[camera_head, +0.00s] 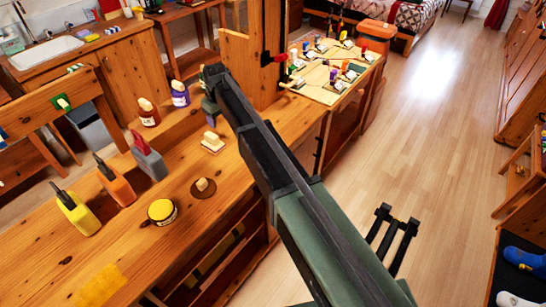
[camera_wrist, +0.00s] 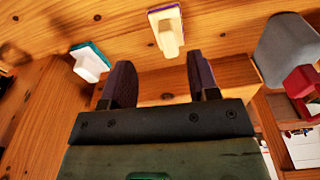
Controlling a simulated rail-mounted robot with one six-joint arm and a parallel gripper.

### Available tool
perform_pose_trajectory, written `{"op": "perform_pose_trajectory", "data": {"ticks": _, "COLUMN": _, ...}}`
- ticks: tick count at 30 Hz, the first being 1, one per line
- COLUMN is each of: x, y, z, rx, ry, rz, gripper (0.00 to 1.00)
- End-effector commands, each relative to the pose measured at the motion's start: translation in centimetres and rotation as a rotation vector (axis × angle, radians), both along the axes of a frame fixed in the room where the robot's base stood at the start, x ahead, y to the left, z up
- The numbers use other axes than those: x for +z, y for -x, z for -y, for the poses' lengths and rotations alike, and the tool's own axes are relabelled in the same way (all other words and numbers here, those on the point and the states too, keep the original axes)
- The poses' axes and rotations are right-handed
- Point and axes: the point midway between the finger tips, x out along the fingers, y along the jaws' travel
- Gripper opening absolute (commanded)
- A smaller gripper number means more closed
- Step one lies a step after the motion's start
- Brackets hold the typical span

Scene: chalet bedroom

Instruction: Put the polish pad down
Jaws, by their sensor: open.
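My gripper (camera_wrist: 163,80) is open, and nothing shows between its two dark fingers in the wrist view. Beyond the fingertips is a pale-handled pad with a purple edge (camera_wrist: 167,28). A similar pad with a teal edge (camera_wrist: 90,60) is to its left. In the head view my gripper (camera_head: 209,100) is above the wooden bench, near its back edge. A square pale pad with a handle (camera_head: 212,142) and a round brown pad with a pale knob (camera_head: 203,188) lie on the bench. I cannot tell which of these is the polish pad.
The wooden bench (camera_head: 150,262) also holds a yellow tin (camera_head: 162,211), a yellow bottle (camera_head: 75,212), an orange bottle (camera_head: 117,185), a grey-red bottle (camera_head: 150,160) and a yellow patch (camera_head: 100,287). A wooden post stands by my arm. Open floor (camera_head: 425,110) lies to the right.

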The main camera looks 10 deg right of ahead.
Motion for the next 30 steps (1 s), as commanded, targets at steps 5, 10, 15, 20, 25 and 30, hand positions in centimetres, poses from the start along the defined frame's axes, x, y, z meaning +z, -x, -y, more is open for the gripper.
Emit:
{"op": "perform_pose_trajectory", "data": {"ticks": 5, "x": 0.0, "y": 17.3, "z": 11.9, "rx": -0.305, "ry": 0.02, "rz": -0.05, "gripper": 0.55}}
{"op": "perform_pose_trajectory", "data": {"ticks": 10, "x": 0.0, "y": 30.3, "z": 18.3, "rx": -0.57, "ry": 0.037, "rz": -0.09, "gripper": 0.55}}
{"op": "perform_pose_trajectory", "data": {"ticks": 15, "x": 0.0, "y": 33.4, "z": 19.6, "rx": -0.653, "ry": 0.043, "rz": -0.102, "gripper": 0.55}}
{"op": "perform_pose_trajectory", "data": {"ticks": 20, "x": 0.0, "y": 33.0, "z": 19.5, "rx": -0.65, "ry": 0.043, "rz": -0.102, "gripper": 0.55}}
{"op": "perform_pose_trajectory", "data": {"ticks": 25, "x": 0.0, "y": 33.0, "z": 19.5, "rx": -0.648, "ry": 0.043, "rz": -0.102, "gripper": 0.55}}
{"op": "perform_pose_trajectory", "data": {"ticks": 30, "x": 0.0, "y": 33.0, "z": 19.5, "rx": -0.647, "ry": 0.042, "rz": -0.101, "gripper": 0.55}}
